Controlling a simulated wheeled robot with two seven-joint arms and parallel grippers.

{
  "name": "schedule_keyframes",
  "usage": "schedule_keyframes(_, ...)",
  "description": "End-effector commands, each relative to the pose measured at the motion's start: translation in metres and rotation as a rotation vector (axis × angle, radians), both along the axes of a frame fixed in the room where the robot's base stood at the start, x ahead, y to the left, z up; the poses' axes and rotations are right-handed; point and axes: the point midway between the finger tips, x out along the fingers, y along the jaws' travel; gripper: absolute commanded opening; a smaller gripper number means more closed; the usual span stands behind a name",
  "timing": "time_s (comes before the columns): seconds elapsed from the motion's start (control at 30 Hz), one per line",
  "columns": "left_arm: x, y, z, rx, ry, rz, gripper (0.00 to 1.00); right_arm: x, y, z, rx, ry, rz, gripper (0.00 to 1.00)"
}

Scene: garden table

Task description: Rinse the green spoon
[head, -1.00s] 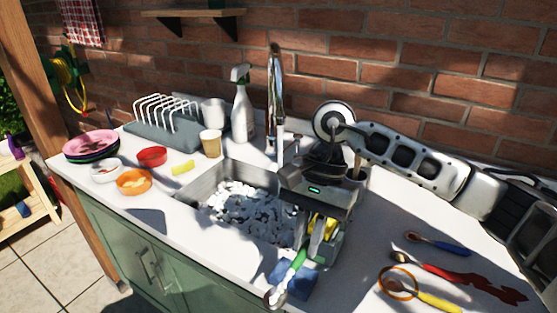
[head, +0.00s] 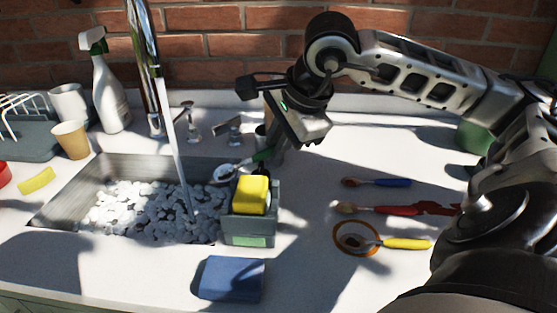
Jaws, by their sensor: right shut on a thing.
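My right gripper (head: 277,150) is shut on the green spoon's handle (head: 262,155), right of the sink. The spoon's pale bowl (head: 224,173) points left, over the sink's right end, to the right of the water stream (head: 178,150). I cannot tell whether foam or shine makes the bowl pale. Water runs from the tall metal tap (head: 150,70) into the sink (head: 75,183), which holds white foam (head: 145,210). My left gripper is out of view.
A grey caddy with a yellow sponge (head: 251,195) stands at the sink's right edge, with a blue cloth (head: 232,279) in front. A spray bottle (head: 108,90) and paper cup (head: 71,139) stand left.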

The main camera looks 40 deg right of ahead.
Motion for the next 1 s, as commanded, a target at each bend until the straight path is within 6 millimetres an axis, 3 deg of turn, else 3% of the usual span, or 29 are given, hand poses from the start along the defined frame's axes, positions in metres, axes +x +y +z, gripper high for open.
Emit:
schedule_keyframes(0.27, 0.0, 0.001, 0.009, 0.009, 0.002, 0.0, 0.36, 0.009, 0.004, -0.003, 0.003, -0.001, -0.005, 0.0)
schedule_keyframes(0.57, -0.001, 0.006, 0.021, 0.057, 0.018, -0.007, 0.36, 0.038, 0.02, -0.014, 0.005, -0.001, -0.002, 0.0)
schedule_keyframes(1.0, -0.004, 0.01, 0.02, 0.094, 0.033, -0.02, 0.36, 0.073, 0.038, -0.032, 0.001, -0.001, -0.004, 0.0)
